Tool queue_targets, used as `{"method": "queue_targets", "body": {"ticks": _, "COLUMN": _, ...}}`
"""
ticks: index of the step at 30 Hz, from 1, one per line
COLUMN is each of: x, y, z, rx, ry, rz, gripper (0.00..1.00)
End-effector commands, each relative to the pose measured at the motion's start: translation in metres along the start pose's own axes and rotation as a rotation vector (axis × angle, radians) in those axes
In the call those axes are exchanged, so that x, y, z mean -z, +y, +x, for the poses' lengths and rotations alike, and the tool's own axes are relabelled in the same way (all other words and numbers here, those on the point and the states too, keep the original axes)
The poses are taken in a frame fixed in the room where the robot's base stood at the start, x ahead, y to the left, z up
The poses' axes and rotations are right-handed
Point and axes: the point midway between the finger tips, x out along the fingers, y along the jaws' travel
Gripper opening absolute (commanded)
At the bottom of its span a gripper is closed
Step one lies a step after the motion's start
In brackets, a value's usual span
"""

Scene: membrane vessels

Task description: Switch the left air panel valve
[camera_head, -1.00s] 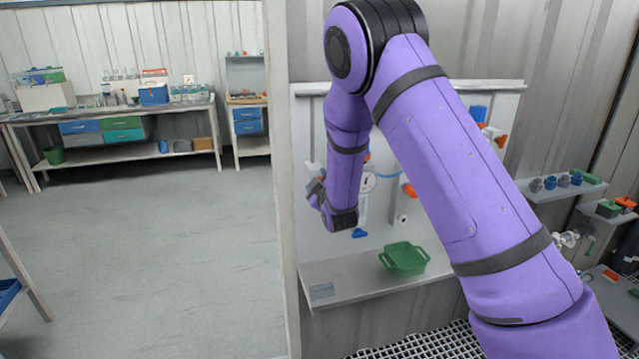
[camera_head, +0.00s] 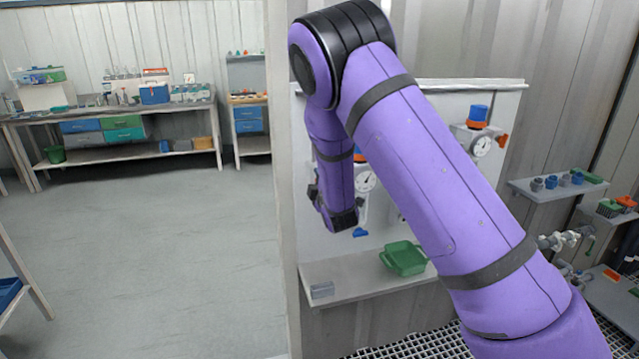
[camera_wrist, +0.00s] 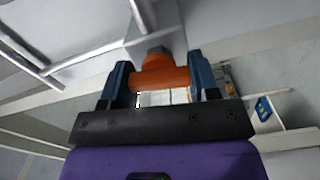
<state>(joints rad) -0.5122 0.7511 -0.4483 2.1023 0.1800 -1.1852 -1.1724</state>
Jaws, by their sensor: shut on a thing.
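The white air panel (camera_head: 503,92) stands behind my arm in the head view. In the wrist view an orange valve handle (camera_wrist: 160,79) sits between the two blue fingers of my gripper (camera_wrist: 158,82). The gripper is shut on this handle, with a finger on each side. The handle is fixed to a pale metal body above it. In the head view my wrist is at the panel's left side, and the handle itself is hidden there.
A left gauge (camera_head: 365,179) and a right gauge (camera_head: 481,146) with a blue-topped regulator are on the panel. A green basket (camera_head: 403,258) sits on the shelf (camera_head: 350,277) below. A wall post (camera_head: 284,200) stands close left of the panel. Fittings (camera_head: 557,182) lie on a right-hand shelf.

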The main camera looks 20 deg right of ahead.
Motion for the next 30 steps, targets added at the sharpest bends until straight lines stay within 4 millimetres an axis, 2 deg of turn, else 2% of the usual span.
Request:
{"method": "queue_targets", "body": {"ticks": 11, "x": 0.001, "y": -0.002, "z": -0.001, "rx": 0.004, "ry": 0.001, "rz": -0.005, "gripper": 0.32}}
{"method": "queue_targets", "body": {"ticks": 12, "x": 0.001, "y": -0.002, "z": -0.001, "rx": 0.004, "ry": 0.001, "rz": -0.004, "gripper": 0.64}}
{"method": "queue_targets", "body": {"ticks": 14, "x": 0.001, "y": -0.001, "z": -0.001, "rx": 0.003, "ry": 0.001, "rz": -0.004, "gripper": 0.78}}
{"method": "queue_targets", "body": {"ticks": 15, "x": 0.0, "y": -0.001, "z": -0.001, "rx": 0.003, "ry": 0.001, "rz": -0.004, "gripper": 0.81}}
{"method": "queue_targets", "body": {"ticks": 24, "x": 0.0, "y": -0.001, "z": -0.003, "rx": 0.001, "ry": 0.0, "rz": -0.003, "gripper": 0.81}}
{"method": "queue_targets", "body": {"ticks": 30, "x": 0.0, "y": 0.0, "z": -0.027, "rx": 0.003, "ry": 0.0, "rz": -0.003, "gripper": 0.81}}
